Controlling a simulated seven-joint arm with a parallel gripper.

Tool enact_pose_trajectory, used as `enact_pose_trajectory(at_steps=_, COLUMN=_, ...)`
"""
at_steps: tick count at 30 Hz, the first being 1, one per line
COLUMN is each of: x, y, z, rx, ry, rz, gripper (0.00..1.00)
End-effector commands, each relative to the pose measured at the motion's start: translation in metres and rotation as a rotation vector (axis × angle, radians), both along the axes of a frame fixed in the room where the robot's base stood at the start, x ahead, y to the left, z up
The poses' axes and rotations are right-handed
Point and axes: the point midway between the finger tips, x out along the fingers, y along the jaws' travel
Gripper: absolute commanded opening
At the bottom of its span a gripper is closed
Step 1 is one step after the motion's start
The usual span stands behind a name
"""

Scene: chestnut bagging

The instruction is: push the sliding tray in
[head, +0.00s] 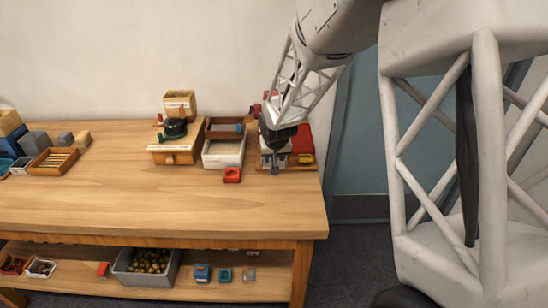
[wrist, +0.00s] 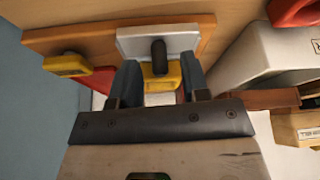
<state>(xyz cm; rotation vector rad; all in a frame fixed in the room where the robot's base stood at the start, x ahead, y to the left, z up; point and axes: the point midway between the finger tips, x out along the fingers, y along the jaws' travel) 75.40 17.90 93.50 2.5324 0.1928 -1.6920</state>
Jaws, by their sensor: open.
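The sliding tray appears to be the pale grey plate (wrist: 185,42) with a dark upright knob (wrist: 158,50), at the top middle of the wrist view. It lies on a brown wooden base (wrist: 70,38). A yellow part (wrist: 161,78) shows just below the knob. My gripper (wrist: 158,64) is open, its two fingers on either side of the yellow part, with the knob between or just beyond the tips. I cannot tell whether they touch. In the head view my gripper (head: 275,168) points down at the front of the red device (head: 298,138), hiding much of the tray.
A yellow block (wrist: 65,65) sits on the base's left side; it also shows in the head view (head: 305,158). A white-walled box (head: 222,160) and a small red piece (head: 232,175) stand to the left. The table's middle (head: 120,195) is clear.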

Motion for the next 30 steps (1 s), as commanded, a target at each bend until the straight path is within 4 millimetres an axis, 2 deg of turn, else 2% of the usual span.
enact_pose_trajectory(at_steps=6, x=0.0032, y=0.0005, z=-0.0078, rx=0.0, ry=0.0, rz=0.0, gripper=0.42)
enact_pose_trajectory(at_steps=16, x=0.0036, y=0.0005, z=-0.0085, rx=0.001, ry=-0.001, rz=-0.001, gripper=0.42)
enact_pose_trajectory(at_steps=24, x=0.0035, y=0.0005, z=-0.0085, rx=0.0, ry=0.0, rz=-0.001, gripper=0.01)
enact_pose_trajectory(at_steps=30, x=0.0035, y=0.0005, z=-0.0085, rx=0.0, ry=0.0, rz=-0.001, gripper=0.0)
